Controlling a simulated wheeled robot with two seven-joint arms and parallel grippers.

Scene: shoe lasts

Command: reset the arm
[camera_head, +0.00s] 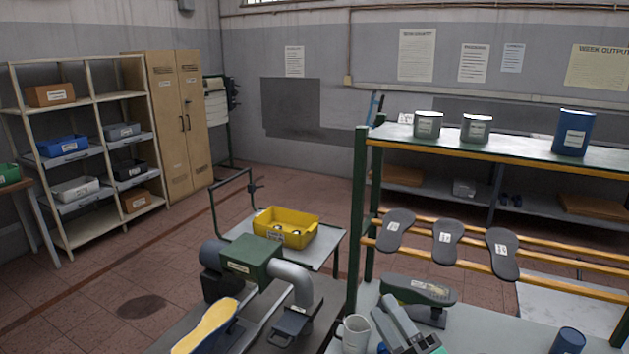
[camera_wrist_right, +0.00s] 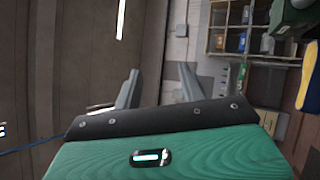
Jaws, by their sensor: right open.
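My right gripper (camera_head: 388,312) is low in the head view, above the grey workbench (camera_head: 480,325), with its grey fingers pointing up and left. In the right wrist view the two fingers (camera_wrist_right: 160,88) stand apart with nothing between them, so it is open and empty. A white mug (camera_head: 356,336) stands just left of it in the head view. A dark green-topped device (camera_head: 418,290) is just behind it. My left gripper is in neither view.
Dark labelled soles (camera_head: 447,242) hang on the orange rails of the green-posted rack. A blue cup (camera_head: 567,341) stands at the bench's front right. A yellow bin (camera_head: 286,227) sits on a trolley, behind a green machine (camera_head: 250,257) and a yellow-soled last (camera_head: 207,326).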

